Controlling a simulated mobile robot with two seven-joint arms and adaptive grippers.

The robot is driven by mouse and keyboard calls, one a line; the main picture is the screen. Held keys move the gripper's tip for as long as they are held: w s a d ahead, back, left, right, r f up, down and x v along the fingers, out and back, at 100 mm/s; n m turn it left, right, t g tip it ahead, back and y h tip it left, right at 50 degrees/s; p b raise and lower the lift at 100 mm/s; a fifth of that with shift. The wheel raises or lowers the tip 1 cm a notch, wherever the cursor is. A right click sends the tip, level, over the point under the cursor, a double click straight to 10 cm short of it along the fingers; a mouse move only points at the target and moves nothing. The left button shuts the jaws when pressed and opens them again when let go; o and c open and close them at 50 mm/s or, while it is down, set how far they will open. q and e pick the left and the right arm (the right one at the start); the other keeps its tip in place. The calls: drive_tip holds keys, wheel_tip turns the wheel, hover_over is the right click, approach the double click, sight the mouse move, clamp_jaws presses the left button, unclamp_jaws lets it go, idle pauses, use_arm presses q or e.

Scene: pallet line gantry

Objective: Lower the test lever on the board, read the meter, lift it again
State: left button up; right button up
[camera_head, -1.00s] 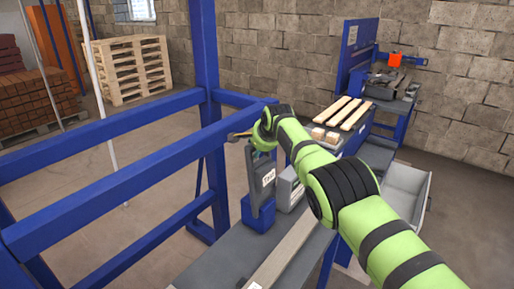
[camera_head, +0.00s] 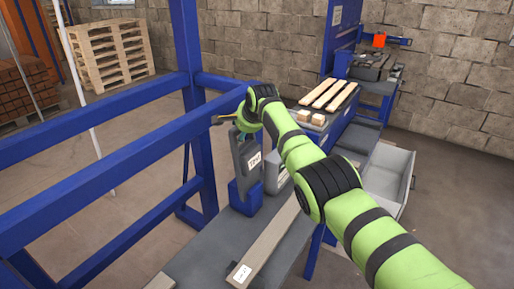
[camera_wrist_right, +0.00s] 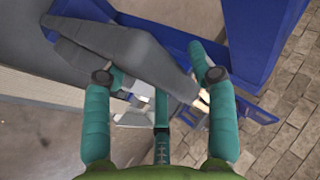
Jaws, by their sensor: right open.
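The board appears as an upright grey panel (camera_head: 247,164) with a white "Test" label, standing in a blue foot (camera_head: 244,197) on the grey bench. My right gripper (camera_head: 237,126) is at the panel's top, partly hidden by my own wrist. I cannot tell the test lever apart for sure, and no meter reading is legible. My left gripper is out of view.
A blue gantry post (camera_head: 190,90) and rails stand close left of the panel. A pale labelled plank (camera_head: 268,245) lies on the bench in front. Wooden slats (camera_head: 330,90) and small blocks lie behind. A grey open bin (camera_head: 388,178) is at right.

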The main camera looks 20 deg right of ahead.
drive_tip(key=shift+s+r, duration=0.4)
drive_tip(key=shift+s, duration=0.45)
drive_tip(key=shift+s+d+f, duration=0.1)
drive_tip(key=shift+s+f, duration=0.1)
drive_tip(key=shift+s, duration=0.4)
drive_tip(key=s, duration=0.9)
drive_tip(key=shift+s+d, duration=0.25)
drive_tip(key=shift+s, duration=0.05)
drive_tip(key=shift+a, duration=0.1)
use_arm(q)
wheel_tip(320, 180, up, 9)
drive_tip(key=p, duration=0.9)
use_arm(e)
drive_tip(key=s+r, duration=0.3)
drive_tip(key=r, duration=0.4)
drive_tip(key=shift+s+a, duration=0.4)
drive_tip(key=shift+a, duration=0.05)
